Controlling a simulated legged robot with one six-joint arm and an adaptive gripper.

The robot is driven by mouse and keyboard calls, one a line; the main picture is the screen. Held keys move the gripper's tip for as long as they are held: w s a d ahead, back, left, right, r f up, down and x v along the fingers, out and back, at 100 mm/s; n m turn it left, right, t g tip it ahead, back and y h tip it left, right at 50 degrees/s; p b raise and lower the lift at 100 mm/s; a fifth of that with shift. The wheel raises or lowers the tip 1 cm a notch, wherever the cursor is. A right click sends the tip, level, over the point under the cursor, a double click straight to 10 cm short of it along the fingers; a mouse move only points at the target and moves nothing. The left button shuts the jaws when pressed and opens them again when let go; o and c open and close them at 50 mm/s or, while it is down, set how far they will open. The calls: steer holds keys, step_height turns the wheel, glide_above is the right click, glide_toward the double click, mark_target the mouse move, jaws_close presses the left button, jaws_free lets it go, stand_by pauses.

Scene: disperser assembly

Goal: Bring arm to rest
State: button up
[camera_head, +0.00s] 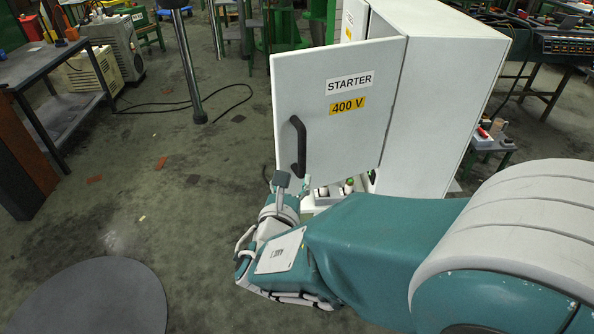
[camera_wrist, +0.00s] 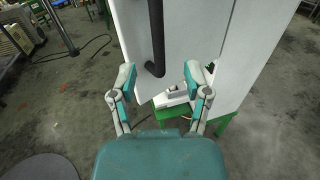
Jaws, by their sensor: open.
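My gripper (camera_wrist: 160,85) is open and empty in the wrist view, its two fingers spread apart in front of a white cabinet. In the head view my arm reaches left across the lower right, and the gripper end is low in front of the cabinet door; its fingers are mostly hidden there. The cabinet door (camera_head: 335,90) reads "STARTER" and "400 V" and stands ajar. Its black handle (camera_head: 298,146) is above the gripper end. In the wrist view the handle (camera_wrist: 156,40) hangs just beyond the fingers; I cannot tell whether they touch it.
The white cabinet body (camera_head: 450,80) stands behind the door. A green stand (camera_wrist: 172,108) is below it. A dark workbench (camera_head: 40,65) is at the left, a metal post (camera_head: 187,60) nearby. A dark round disc (camera_head: 90,300) lies on the floor. Floor at left centre is mostly clear.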

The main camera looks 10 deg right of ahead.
stand_by(0.4)
steer(key=s+d+f+m+g+h, duration=0.2)
steer(key=s+d+m+g+h, duration=0.1)
steer(key=s+d+m+g, duration=1)
steer(key=s+a+r+m+t+y, duration=0.1)
steer(key=s+a+m+y, duration=0.1)
steer(key=m+y, duration=0.3)
steer(key=s+a+r+m+t+y, duration=0.1)
steer(key=a+m+y, duration=0.3)
steer(key=m, duration=0.9)
steer(key=shift+s+a+r+y, duration=0.2)
steer(key=shift+s+r+y, duration=0.2)
steer(key=shift+s+y, duration=0.1)
